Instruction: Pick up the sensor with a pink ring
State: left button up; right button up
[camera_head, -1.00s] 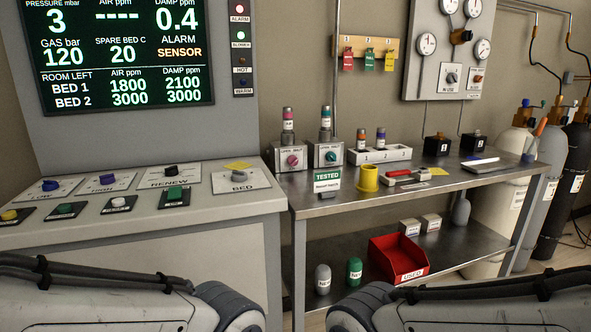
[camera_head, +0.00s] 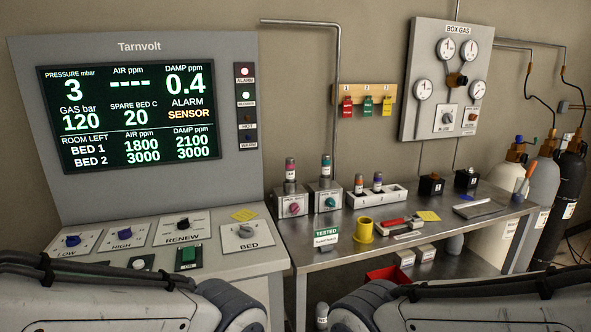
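The sensor with a pink ring (camera_head: 290,169) stands upright on the left valve box (camera_head: 291,204), which has a pink knob, on the metal bench. Beside it, a sensor with a teal ring (camera_head: 326,168) stands on the second box (camera_head: 325,199), which has a green knob. A white rack (camera_head: 394,194) to the right holds a sensor with an orange ring (camera_head: 358,184) and one with a blue or purple ring (camera_head: 377,183). My forearms show at the bottom left and bottom right, well short of the sensors. Neither gripper is in view.
The control desk (camera_head: 130,228) with knobs and a screen (camera_head: 130,105) stands left of the bench (camera_head: 345,258). A yellow cup (camera_head: 363,231) and a green TESTED sign (camera_head: 326,238) stand near the bench's front. A red bin (camera_head: 388,274) is on the lower shelf.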

aim_at(289, 161)
jog(key=z, duration=1.25)
jog(key=i, duration=2.2)
jog(key=u, duration=2.45)
